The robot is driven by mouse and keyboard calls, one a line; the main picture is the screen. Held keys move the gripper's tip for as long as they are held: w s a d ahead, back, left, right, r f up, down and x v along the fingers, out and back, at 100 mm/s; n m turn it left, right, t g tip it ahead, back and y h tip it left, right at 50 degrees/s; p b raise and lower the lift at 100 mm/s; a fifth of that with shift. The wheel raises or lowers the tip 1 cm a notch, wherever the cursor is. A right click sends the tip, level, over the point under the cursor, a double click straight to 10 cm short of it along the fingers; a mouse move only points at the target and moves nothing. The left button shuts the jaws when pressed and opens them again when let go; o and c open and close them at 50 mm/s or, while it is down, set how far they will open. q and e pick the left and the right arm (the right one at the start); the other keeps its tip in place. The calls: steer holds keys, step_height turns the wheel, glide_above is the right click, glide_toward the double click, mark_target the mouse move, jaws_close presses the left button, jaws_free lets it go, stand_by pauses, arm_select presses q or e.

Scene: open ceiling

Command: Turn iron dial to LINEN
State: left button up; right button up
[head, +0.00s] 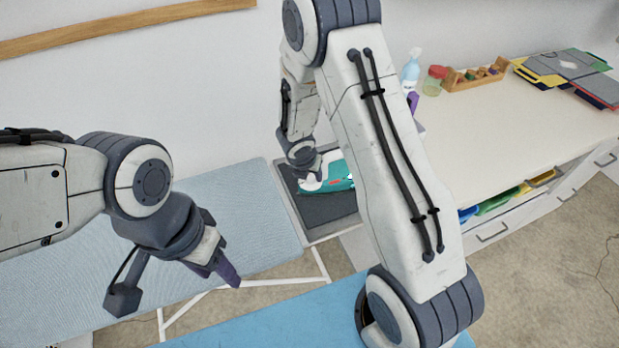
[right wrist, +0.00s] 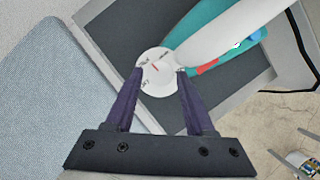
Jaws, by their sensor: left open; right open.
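The teal and white iron (head: 337,174) lies on a dark rest pad (head: 313,210) in the head view, partly hidden by my right arm. In the right wrist view the iron's teal body (right wrist: 200,28) and white handle (right wrist: 228,30) run to the upper right. Its white round dial (right wrist: 158,72) has small dark lettering and a red mark; I cannot read the words. My right gripper (right wrist: 159,72) is open, its two purple fingers on either side of the dial; I cannot tell whether they touch it. My left gripper (head: 230,277) hangs empty over the ironing board, away from the iron.
A pale blue ironing board (head: 240,205) lies left of the pad. A counter (head: 480,130) to the right holds a spray bottle (head: 411,72), a red-lidded jar (head: 434,80), a wooden rack (head: 475,76) and folders (head: 565,68). A blue surface (head: 300,318) is at the front.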

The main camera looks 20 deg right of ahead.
steer(key=shift+w+d+f, duration=0.1)
steer(key=shift+f, duration=0.2)
jaws_close()
